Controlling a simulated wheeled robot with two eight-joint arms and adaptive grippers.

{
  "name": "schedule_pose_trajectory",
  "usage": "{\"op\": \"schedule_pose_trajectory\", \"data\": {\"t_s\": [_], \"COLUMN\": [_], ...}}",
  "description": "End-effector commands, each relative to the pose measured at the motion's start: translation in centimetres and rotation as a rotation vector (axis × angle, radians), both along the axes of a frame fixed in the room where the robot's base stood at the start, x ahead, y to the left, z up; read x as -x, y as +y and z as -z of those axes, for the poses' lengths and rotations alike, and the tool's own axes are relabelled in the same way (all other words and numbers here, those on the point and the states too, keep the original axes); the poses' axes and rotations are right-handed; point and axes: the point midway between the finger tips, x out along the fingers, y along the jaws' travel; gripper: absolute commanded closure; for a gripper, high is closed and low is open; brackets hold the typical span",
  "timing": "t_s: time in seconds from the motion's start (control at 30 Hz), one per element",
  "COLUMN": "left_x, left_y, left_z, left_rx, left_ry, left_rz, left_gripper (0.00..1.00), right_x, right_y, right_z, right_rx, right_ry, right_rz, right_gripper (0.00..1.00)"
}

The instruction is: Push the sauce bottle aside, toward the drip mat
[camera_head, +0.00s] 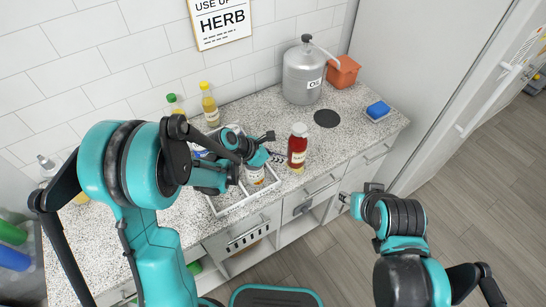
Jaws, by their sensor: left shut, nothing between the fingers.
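The sauce bottle (298,148), red with a white cap and a pale label, stands upright on the speckled counter. The drip mat (327,118), which I take to be the dark round disc, lies flat behind it and to its right. My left gripper (270,146) is shut and empty, to the left of the bottle with a small gap in the picture. Contact is not visible. My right gripper (346,198) is in front of the counter's front edge, away from the bottle; its fingers are too small to read.
A metal oil can (303,75), an orange pot (343,71) and a blue sponge (378,110) stand farther back. Counter around the mat is clear.

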Motion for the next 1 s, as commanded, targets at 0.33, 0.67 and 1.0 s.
{"op": "schedule_pose_trajectory", "data": {"t_s": [0.33, 0.67, 1.0], "left_x": [-0.1, -2.6, -7.0], "left_y": [-0.2, -4.6, -11.6], "left_z": [0.2, 0.4, 0.3], "left_rx": [0.000, 0.000, 0.000], "left_ry": [-0.001, -0.002, 0.000], "left_rz": [0.001, 0.007, 0.003], "left_gripper": [1.00, 1.00, 1.00], "right_x": [0.0, 0.0, 0.0], "right_y": [0.0, 0.0, 0.0], "right_z": [0.0, 1.0, 1.9], "right_rx": [0.000, 0.000, 0.000], "right_ry": [0.000, 0.000, 0.000], "right_rz": [0.000, 0.000, 0.000], "right_gripper": [0.60, 0.60, 0.60]}}
